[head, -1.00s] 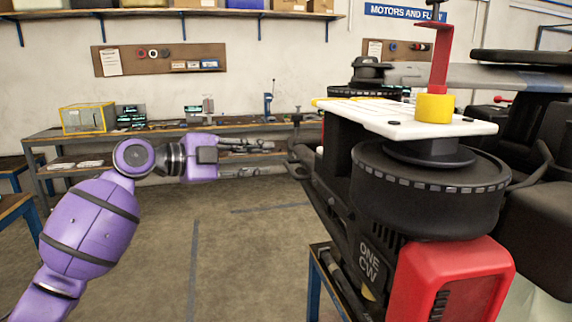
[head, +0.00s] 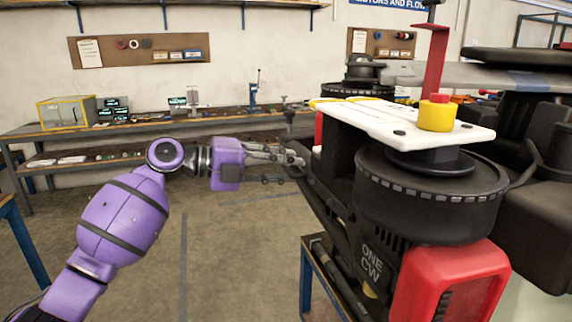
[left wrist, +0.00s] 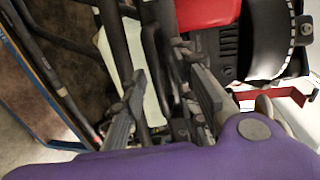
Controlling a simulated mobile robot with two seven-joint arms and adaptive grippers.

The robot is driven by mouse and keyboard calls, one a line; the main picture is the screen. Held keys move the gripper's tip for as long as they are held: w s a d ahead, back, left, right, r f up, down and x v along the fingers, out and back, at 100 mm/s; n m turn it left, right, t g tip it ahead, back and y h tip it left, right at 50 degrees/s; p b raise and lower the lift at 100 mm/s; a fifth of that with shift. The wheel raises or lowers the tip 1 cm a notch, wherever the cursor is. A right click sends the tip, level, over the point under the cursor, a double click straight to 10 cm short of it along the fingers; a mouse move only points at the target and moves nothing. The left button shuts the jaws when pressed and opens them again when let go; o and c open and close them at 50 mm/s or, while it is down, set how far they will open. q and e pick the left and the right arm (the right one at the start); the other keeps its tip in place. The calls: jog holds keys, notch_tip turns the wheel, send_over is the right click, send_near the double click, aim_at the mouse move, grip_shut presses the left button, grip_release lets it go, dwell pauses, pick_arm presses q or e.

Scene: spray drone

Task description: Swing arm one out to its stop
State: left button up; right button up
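Arm one is the dark drone arm marked "ONE CW" (head: 371,262), which carries a large black motor (head: 430,200) above a red housing (head: 450,285). My left gripper (head: 297,166) is open, its fingers pointing right at the dark frame parts left of the motor. In the head view its tips overlap those parts; I cannot tell whether they touch. In the left wrist view the two grey fingers (left wrist: 165,100) are spread, with dark tubes between and beyond them. The motor (left wrist: 268,40) shows at the upper right there. My right gripper is not in view.
A blue-legged stand (head: 306,285) is below the drone. A workbench (head: 140,129) runs along the back wall.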

pick_arm(q)
jog(key=shift+w+d+f, duration=0.1)
jog(key=shift+d, duration=0.05)
grip_shut()
dwell(0.5)
